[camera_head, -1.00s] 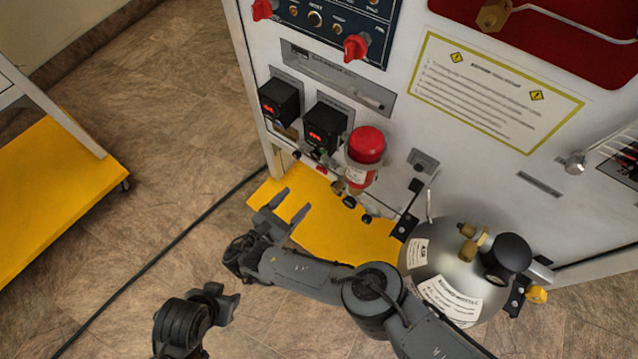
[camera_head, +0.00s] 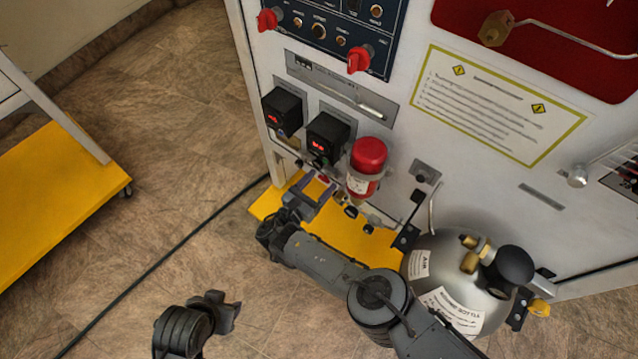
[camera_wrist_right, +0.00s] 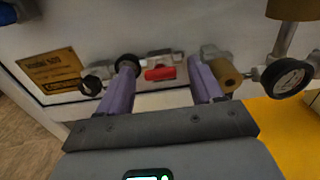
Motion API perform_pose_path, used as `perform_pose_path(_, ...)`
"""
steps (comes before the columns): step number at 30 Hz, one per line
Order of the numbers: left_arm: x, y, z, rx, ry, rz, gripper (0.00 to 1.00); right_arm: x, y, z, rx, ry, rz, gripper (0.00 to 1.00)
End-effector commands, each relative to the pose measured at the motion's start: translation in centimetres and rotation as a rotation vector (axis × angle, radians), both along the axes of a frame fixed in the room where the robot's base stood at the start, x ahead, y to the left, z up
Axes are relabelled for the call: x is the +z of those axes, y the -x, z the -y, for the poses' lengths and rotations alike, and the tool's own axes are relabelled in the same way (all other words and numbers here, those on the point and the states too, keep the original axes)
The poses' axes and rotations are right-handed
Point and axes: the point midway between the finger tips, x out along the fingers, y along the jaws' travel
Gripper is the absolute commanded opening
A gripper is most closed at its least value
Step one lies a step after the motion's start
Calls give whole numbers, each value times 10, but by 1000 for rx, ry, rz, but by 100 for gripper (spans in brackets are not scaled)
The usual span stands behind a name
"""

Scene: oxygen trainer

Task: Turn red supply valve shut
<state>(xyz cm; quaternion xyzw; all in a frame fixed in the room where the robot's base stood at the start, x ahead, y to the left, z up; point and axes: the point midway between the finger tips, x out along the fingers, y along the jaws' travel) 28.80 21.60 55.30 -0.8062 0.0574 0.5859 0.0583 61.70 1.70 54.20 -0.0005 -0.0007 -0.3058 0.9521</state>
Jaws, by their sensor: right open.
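The red supply valve shows in the right wrist view as a small red handle (camera_wrist_right: 160,73) lying crosswise on a metal fitting low on the panel. In the head view its red handle (camera_head: 323,179) shows small beside my right gripper (camera_head: 317,187). In the right wrist view the two purple fingers of the right gripper (camera_wrist_right: 162,66) are open, one on each side of the handle, with gaps visible; contact is not seen. A dark part of my left arm (camera_head: 200,318) shows at the bottom left of the head view; its finger state is unclear.
A red-topped cylinder (camera_head: 367,165) stands just right of the right gripper. A pressure gauge (camera_wrist_right: 290,78) and brass fitting (camera_wrist_right: 226,73) are close right in the wrist view. Two black display boxes (camera_head: 327,136) sit above. A silver tank (camera_head: 455,275) stands beside my right arm.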

Motion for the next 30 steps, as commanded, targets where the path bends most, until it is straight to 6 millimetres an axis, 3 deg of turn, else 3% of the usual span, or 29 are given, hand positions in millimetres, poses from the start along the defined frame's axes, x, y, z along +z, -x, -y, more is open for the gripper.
perform_pose_path(9, 0, 0, -1, -3, -4, 0, 43, 0, -1, 1, 1, -1, -1, 66)
perform_pose_path(20, -1, 0, -3, -9, -14, 0, 43, 0, -1, 1, 1, -1, -1, 11)
perform_pose_path(30, -1, 0, -3, -7, -11, 0, 43, 0, -1, 1, 1, -39, 27, 10)
